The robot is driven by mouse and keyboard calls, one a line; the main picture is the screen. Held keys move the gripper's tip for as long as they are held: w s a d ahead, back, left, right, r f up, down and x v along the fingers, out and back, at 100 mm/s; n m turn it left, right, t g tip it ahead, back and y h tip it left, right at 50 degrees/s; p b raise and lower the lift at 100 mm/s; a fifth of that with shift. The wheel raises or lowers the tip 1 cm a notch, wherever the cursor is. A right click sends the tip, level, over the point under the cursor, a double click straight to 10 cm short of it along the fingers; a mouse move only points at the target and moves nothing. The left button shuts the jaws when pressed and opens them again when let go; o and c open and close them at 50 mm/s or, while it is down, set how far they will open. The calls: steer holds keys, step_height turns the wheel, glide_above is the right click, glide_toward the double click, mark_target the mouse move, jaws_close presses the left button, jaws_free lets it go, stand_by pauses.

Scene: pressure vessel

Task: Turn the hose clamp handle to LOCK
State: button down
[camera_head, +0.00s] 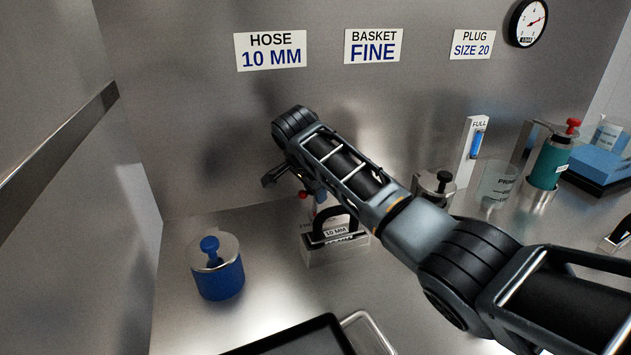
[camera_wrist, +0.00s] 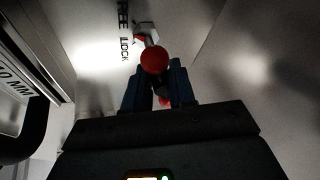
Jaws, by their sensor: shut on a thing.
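The hose clamp handle shows in the wrist view as a short grey lever with a red ball knob (camera_wrist: 154,60). My gripper (camera_wrist: 160,84) is shut on the handle, its two dark blue fingers on either side just below the ball. Another small red part shows between the fingers. The label LOCK (camera_wrist: 124,50) is on the pale surface left of the lever, with a partly cut-off word above it. In the head view a red knob (camera_head: 303,194) shows beside my gripper, and my arm hides most of the clamp.
A block marked 10 MM with a black handle (camera_head: 336,246) stands just below my gripper. A blue pot with a metal lid (camera_head: 217,275) is at left. A dark tray (camera_head: 300,338) lies in front. A metal canister (camera_head: 433,190) and a glass beaker (camera_head: 496,184) stand behind my arm.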

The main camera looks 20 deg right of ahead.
steer(key=n+y+p, duration=0.1)
steer(key=n+p, duration=0.1)
steer(key=n, duration=0.1)
steer(key=shift+s+f+n+t, duration=0.1)
steer(key=shift+s+n+t, duration=0.05)
steer(key=shift+n+t, duration=0.25)
steer(key=n+y+p, duration=0.1)
steer(key=n, duration=0.2)
steer(key=shift+d+n+y, duration=0.1)
steer(key=shift+n+y, duration=0.2)
steer(key=shift+y, duration=0.1)
steer(key=n+y+p, duration=0.1)
steer(key=n, duration=0.2)
steer(key=shift+f+y, duration=0.15)
steer(key=shift+y, duration=0.15)
steer(key=shift+n+y, duration=0.5)
steer(key=shift+n, duration=1.2)
steer(key=c, duration=1)
jaws_free()
steer(key=shift+w, duration=0.2)
steer(key=shift+r, duration=0.2)
steer(key=shift+r, duration=0.1)
